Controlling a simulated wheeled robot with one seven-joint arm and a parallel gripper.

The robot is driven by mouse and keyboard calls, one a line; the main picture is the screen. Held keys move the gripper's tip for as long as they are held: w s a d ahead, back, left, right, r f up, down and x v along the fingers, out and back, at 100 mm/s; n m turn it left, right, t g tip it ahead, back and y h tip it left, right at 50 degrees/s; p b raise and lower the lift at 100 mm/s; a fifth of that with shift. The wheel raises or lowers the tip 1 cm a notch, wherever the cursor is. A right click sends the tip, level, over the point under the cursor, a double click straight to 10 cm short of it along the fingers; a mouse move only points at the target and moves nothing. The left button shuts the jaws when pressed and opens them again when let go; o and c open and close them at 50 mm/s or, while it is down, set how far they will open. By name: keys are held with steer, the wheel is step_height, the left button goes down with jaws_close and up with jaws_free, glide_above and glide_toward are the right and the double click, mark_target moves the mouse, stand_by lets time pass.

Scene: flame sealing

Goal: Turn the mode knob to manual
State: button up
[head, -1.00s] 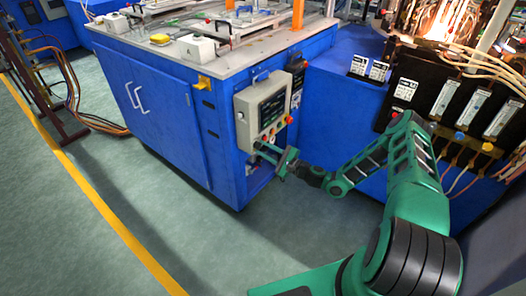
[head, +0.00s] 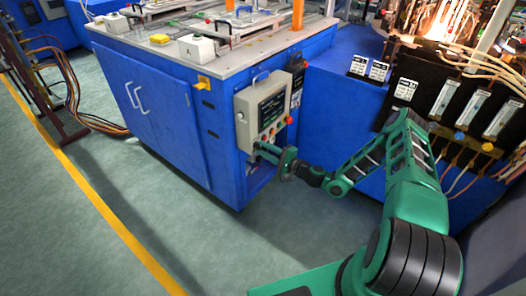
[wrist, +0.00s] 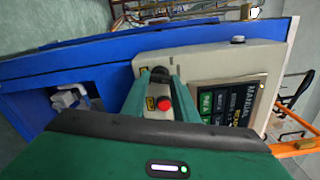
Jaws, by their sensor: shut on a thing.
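The grey control box (head: 262,108) with a dark screen is mounted on the near corner of the blue cabinet. My gripper (head: 258,147) is at the lower edge of its front face. In the wrist view my gripper (wrist: 159,77) has its two green fingers closing around a small dark knob, the mode knob (wrist: 159,73), which is mostly hidden between the fingertips. A red button (wrist: 163,103) shows between the fingers, apart from them. The knob's pointer and mode marks cannot be read.
The screen (wrist: 228,103) with lit text lies right of the fingers in the wrist view. The blue cabinet (head: 165,120) carries a grey worktop. Flow meters (head: 445,98) and hoses stand at the right, near my arm. The green floor in front is clear.

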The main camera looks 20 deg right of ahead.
steer(key=shift+s+a+f+n, duration=0.1)
steer(key=shift+f+n, duration=0.05)
steer(key=shift+n, duration=0.6)
steer(key=shift+s+f+n, duration=0.1)
steer(key=shift+n, duration=0.65)
steer(key=o, duration=0.9)
steer(key=shift+o, duration=0.8)
steer(key=shift+w+r, duration=0.1)
steer(key=v, duration=1)
steer(key=shift+s+d, duration=0.25)
steer(key=shift+d, duration=0.1)
